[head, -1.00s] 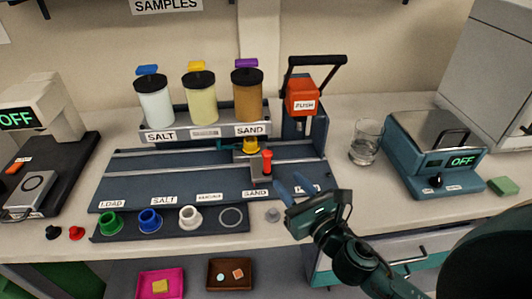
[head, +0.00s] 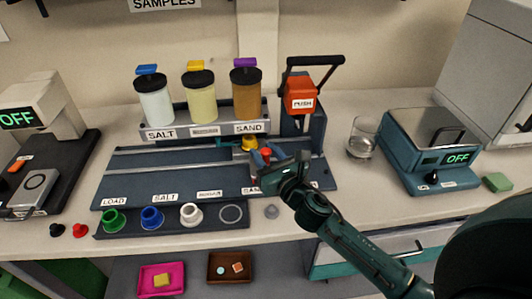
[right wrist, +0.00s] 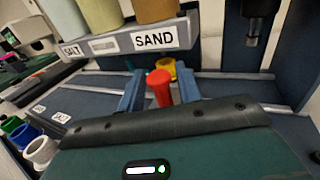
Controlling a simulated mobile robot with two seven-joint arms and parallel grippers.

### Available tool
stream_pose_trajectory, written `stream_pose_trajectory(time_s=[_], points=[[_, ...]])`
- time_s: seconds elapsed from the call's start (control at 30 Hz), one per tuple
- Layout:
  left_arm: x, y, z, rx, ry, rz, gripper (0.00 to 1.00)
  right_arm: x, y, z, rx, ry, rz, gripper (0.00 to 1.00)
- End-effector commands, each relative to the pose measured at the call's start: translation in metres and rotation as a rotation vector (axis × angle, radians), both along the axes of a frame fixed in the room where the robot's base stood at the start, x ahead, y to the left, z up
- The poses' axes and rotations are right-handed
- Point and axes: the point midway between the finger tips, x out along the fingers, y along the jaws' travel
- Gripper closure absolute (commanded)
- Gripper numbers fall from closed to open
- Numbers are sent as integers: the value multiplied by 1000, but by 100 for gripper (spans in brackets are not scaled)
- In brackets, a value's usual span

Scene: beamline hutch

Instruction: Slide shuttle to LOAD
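The shuttle (head: 242,156) sits on the rail track (head: 150,160) under the SAND jar (head: 246,92). It carries a yellow cup (head: 249,143) and has an upright red knob (right wrist: 160,88). My right gripper (head: 263,157) is at the knob. In the right wrist view its two blue fingers (right wrist: 160,93) stand apart on either side of the knob, with gaps showing; part of the knob is hidden behind the gripper body. The LOAD label (head: 115,201) marks the track's left end. My left gripper is not in view.
Green (head: 115,220), blue (head: 152,217) and white (head: 191,214) cups stand along the front holder. An orange PUSH press (head: 300,92) stands right of the jars. A glass (head: 361,138) and a scale (head: 430,150) are further right. The track left of the shuttle is clear.

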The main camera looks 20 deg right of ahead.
Motion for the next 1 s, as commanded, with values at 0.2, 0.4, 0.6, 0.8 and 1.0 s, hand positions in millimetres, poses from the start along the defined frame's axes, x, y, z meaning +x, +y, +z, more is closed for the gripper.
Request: stream_pose_trajectory(time_s=[0.2,0.4,0.6,0.8,1.0], points=[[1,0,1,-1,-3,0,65,0,0,0,1,0,0,84],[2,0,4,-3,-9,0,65,0,0,0,0,0,0,100],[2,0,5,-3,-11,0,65,-1,0,0,1,0,0,100],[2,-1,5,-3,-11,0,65,0,3,0,1,0,1,100],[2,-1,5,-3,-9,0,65,6,24,1,4,-1,3,100]])
